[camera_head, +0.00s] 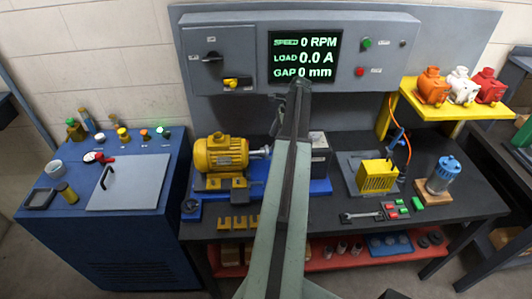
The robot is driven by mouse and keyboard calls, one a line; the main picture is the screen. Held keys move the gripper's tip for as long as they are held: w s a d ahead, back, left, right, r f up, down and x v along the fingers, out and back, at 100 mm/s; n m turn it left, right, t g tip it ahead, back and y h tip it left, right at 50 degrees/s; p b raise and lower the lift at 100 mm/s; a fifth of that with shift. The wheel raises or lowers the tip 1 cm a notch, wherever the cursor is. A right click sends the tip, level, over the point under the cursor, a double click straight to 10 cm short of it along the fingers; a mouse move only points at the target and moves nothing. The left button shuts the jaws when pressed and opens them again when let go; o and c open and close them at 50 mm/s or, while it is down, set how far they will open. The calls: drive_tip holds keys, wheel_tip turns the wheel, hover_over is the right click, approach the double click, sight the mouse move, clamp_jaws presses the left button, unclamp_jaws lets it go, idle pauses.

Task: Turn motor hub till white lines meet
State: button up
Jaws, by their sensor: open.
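A yellow motor (221,153) sits on a blue base on the dark workbench, left of my arm. Its grey hub and shaft (260,151) point right, towards a grey block (319,155) that shows partly behind my arm. The white lines are too small to make out, and my arm hides part of the gap between hub and block. My arm rises through the middle of the picture. My gripper (300,88) is at its upper end, in front of the control panel and apart from the hub. It is open and empty.
The panel display (304,57) reads 0 RPM, 0.0 A and GAP 0 mm. A yellow guard (376,176), a blue-topped jar (442,176) and a wrench (361,216) are on the right of the bench. Yellow brackets (238,223) lie at the front. A blue cabinet stands left.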

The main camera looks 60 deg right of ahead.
sight(258, 153)
drive_tip(key=b+x, duration=0.6)
drive_tip(key=x, duration=0.1)
drive_tip(key=shift+f, duration=0.15)
drive_tip(key=c, duration=1.4)
